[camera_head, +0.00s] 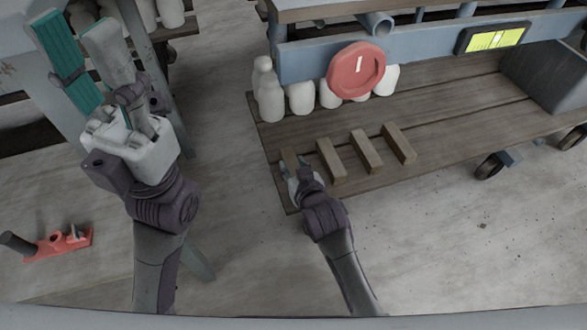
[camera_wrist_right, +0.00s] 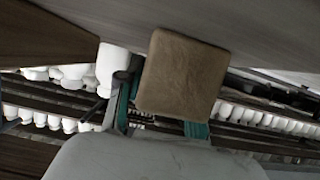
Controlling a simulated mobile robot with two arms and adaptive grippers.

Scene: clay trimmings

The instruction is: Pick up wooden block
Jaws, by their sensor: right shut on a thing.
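Several brown wooden blocks stand in a row on the wooden shelf (camera_head: 455,105). My right gripper (camera_head: 292,164) is at the leftmost wooden block (camera_head: 289,155), near the shelf's left end. In the right wrist view this block (camera_wrist_right: 182,75) sits between the teal finger pads, and the gripper (camera_wrist_right: 160,112) is shut on it. I cannot tell whether the block still touches the shelf. Three other blocks, the second (camera_head: 331,160), third (camera_head: 366,150) and rightmost (camera_head: 399,143), stand free to its right. My left gripper (camera_head: 76,28) is open and empty, at the upper left.
White bottles (camera_head: 270,95) stand behind the blocks, with a red round sign (camera_head: 356,70) above them. A dark grey box (camera_head: 550,72) is at the shelf's right. A red tool (camera_head: 62,242) lies at the lower left. The floor right of my right arm is clear.

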